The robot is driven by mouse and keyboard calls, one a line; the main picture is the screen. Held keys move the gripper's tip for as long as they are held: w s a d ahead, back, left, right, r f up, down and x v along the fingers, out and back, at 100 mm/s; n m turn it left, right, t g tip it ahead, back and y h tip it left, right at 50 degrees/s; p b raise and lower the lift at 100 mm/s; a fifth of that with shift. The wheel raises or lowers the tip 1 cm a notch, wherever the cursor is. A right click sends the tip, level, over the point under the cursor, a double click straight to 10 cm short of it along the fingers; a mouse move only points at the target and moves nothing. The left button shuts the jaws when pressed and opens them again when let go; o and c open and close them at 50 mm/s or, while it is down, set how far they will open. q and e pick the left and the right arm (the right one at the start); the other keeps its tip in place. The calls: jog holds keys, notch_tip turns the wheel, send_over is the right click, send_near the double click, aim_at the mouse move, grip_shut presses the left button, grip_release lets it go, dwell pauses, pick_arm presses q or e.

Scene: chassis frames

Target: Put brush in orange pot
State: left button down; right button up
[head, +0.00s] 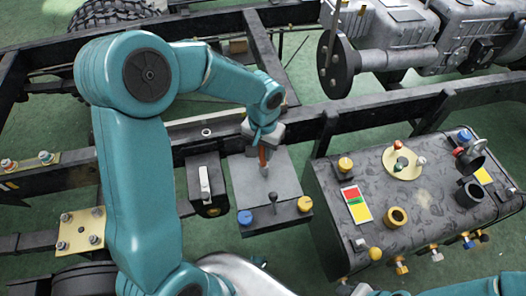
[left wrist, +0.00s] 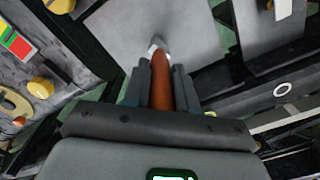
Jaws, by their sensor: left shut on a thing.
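The brush (head: 263,158) has an orange-brown handle and a pale tip. In the left wrist view the brush (left wrist: 161,80) lies between the two dark fingers of my left gripper (left wrist: 161,85), with its tip pointing away over a grey plate. My left gripper (head: 264,140) is shut on it, above the grey plate (head: 245,185) in the head view. An orange-yellow pot-like ring with a dark opening (head: 396,217) stands on the dark tank to the right, apart from the brush.
The dark tank (head: 335,205) carries knobs, a round yellow plate (head: 403,162), a coloured label (head: 356,204) and dark cylinders (head: 470,193). A small lever (head: 272,203) stands between blue and yellow knobs. Dark chassis rails (head: 400,112) cross behind; a grey engine (head: 390,35) stands at the back.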

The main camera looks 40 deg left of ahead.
pick_arm(q)
jog(key=shift+f, duration=0.4)
jog(key=shift+f, duration=0.2)
jog(key=c, duration=0.9)
grip_release()
jog(key=shift+r, duration=0.1)
jog(key=shift+r, duration=0.1)
